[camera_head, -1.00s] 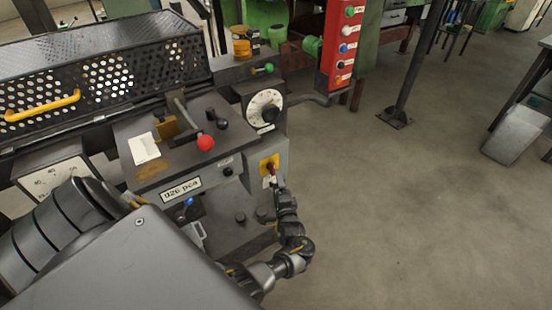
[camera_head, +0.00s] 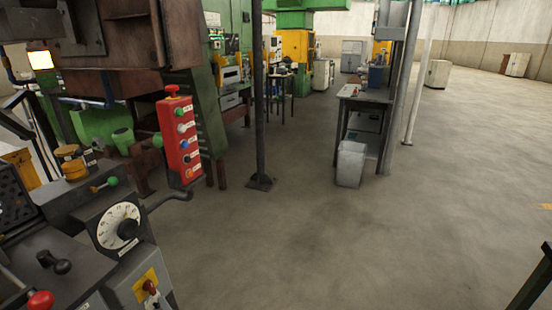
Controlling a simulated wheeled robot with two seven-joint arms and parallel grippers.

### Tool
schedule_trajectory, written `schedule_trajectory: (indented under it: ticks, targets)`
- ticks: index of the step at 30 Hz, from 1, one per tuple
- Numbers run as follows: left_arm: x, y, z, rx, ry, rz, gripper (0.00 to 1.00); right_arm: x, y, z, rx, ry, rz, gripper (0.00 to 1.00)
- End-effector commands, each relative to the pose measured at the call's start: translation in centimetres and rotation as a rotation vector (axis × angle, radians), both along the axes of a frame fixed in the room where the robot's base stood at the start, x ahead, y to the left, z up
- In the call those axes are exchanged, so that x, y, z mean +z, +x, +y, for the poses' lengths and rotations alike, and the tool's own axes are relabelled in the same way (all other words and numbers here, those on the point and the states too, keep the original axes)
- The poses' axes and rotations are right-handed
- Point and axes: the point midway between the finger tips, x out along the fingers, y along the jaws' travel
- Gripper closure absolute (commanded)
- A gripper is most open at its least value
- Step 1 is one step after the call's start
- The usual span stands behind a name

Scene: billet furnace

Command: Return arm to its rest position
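Neither of my arms nor my grippers shows in the head view now. The control console stands at the lower left, with a white dial (camera_head: 119,226) and black knob. A yellow plate with a red switch (camera_head: 149,287) is on its front, cut by the bottom edge. A red-knobbed lever (camera_head: 40,300) and a black lever knob (camera_head: 56,262) are on its top.
A red button box (camera_head: 180,140) hangs on a bent arm beside the console. A dark post (camera_head: 260,100) stands on the floor. A workbench (camera_head: 365,97) and a grey bin (camera_head: 351,164) stand further back. The floor (camera_head: 330,240) in the middle and right is open.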

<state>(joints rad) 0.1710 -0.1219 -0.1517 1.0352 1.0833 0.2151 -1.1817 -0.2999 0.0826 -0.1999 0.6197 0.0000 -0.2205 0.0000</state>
Motion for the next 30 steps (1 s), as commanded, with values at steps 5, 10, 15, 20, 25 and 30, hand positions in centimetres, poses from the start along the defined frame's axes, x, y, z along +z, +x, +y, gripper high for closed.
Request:
schedule_trajectory:
  ticks: [5, 10, 15, 20, 25, 30]
  targets:
    - [-8.6, 1.5, -4.6, -0.158, -0.491, -0.096, 0.18, 0.0, 0.0, 0.0, 0.000, 0.000, 0.000, 1.00]
    - [-20.3, -5.3, -8.7, -0.164, -0.921, 0.037, 0.18, 0.0, 0.0, 0.1, 0.000, 0.001, 0.000, 1.00]
    - [-28.8, -16.1, -11.2, -0.055, -1.190, 0.232, 0.18, 0.0, 0.0, 0.3, -0.001, 0.003, 0.000, 1.00]
    - [-33.9, -27.9, -12.0, 0.077, -1.334, 0.431, 0.18, 0.0, 0.0, 0.4, -0.002, 0.005, -0.001, 1.00]
    - [-36.2, -38.8, -11.5, 0.158, -1.370, 0.610, 0.18, 0.0, 0.0, 0.4, -0.002, 0.005, -0.001, 1.00]
    - [-36.6, -44.8, -9.8, 0.204, -1.350, 0.677, 0.18, 0.0, 0.0, 0.4, -0.002, 0.005, -0.001, 1.00]
